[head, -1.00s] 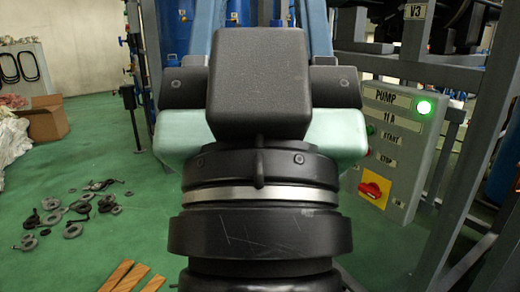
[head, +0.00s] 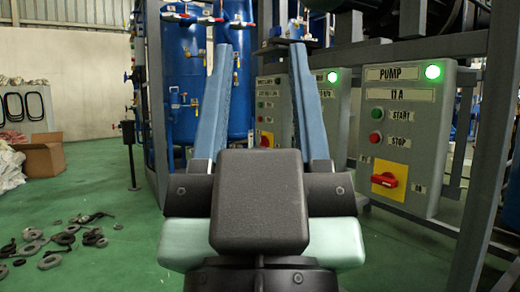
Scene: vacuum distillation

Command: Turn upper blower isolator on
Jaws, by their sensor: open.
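My gripper (head: 261,50) is open and empty, its two blue fingers pointing forward and wide apart. A grey control panel (head: 336,125) stands beyond it, partly hidden by the right finger. I cannot tell from the labels whether this is the upper blower isolator. My gripper is apart from both panels.
Blue tanks (head: 184,70) and pipework stand behind the left finger. A grey metal frame (head: 478,170) rises close on the right. Loose round metal parts (head: 60,238) lie on the green floor at left, near a cardboard box (head: 43,155). Open floor lies between.

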